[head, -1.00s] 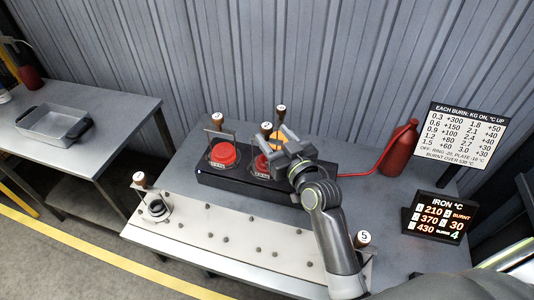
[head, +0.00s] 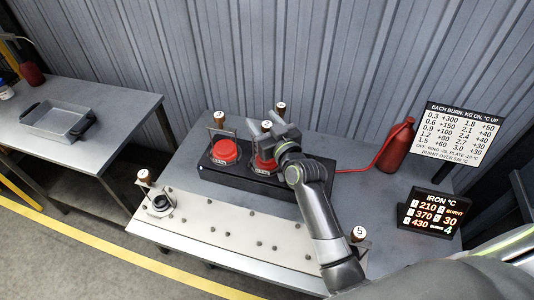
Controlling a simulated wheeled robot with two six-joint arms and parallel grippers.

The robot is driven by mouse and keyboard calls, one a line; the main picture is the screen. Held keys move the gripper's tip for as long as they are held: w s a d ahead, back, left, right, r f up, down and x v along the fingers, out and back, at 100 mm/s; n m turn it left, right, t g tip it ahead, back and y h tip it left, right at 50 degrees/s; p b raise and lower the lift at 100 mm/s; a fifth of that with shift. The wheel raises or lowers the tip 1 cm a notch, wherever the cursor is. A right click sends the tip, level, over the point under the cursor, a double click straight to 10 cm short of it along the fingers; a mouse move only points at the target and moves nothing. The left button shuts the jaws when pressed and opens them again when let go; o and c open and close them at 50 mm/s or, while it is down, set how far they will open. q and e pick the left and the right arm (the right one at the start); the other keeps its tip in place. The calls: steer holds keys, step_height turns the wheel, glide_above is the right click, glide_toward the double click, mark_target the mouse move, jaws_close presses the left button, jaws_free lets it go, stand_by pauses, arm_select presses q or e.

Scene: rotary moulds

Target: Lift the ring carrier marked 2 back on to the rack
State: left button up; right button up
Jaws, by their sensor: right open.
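Several ring carriers with brown handles and white numbered caps are in the head view. One (head: 219,120) stands at the left red plate (head: 225,150) of the black heater (head: 232,179). Two more handles, a nearer one (head: 266,128) and a farther one (head: 281,109), rise at the heater's middle. Their cap numbers are too small to read surely, so I cannot tell which is marked 2. My right gripper (head: 273,134) is open, close beside the nearer middle handle; I cannot tell if they touch. It hides part of the plates behind. My left gripper is not in view.
The pale rack (head: 225,215) with dark pegs lies in front of the heater. A carrier (head: 145,178) stands at its left end, one marked 5 (head: 358,235) at its right. A red bottle (head: 396,146) and display (head: 430,214) stand right. A tray (head: 55,121) is left.

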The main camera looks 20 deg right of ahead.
jaws_close()
stand_by(1.2)
steer(key=shift+r, duration=0.15)
